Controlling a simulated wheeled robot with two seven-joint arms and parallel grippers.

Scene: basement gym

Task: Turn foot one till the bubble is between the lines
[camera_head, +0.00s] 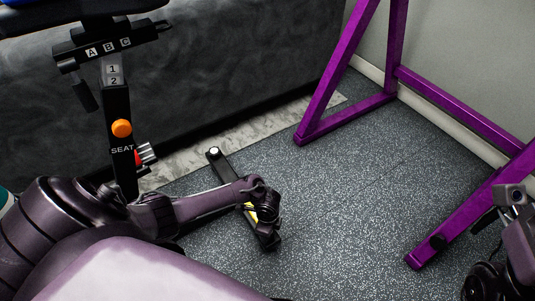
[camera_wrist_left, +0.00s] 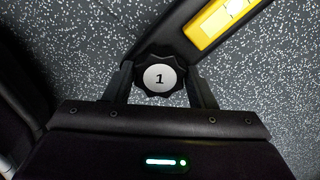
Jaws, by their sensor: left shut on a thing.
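Foot one is a black lobed knob with a white disc marked 1 (camera_wrist_left: 159,77), in the left wrist view. My left gripper (camera_head: 266,218) is shut on it, with one finger on each side. The knob sits at the edge of a dark bar (camera_wrist_left: 172,38) that carries a yellow spirit level (camera_wrist_left: 222,22). The level's pale window with lines is cut by the top edge, and I cannot make out the bubble. In the head view my gripper hides the knob and part of the yellow level (camera_head: 251,212). My right gripper (camera_head: 486,284) is partly in view at the lower right corner.
The dark bar (camera_head: 226,170) lies low over the speckled floor (camera_head: 335,205). A seat post (camera_head: 118,150) with an orange knob (camera_head: 121,128) stands at left. A purple frame (camera_head: 318,102) stands at right. The floor between my gripper and the purple frame is clear.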

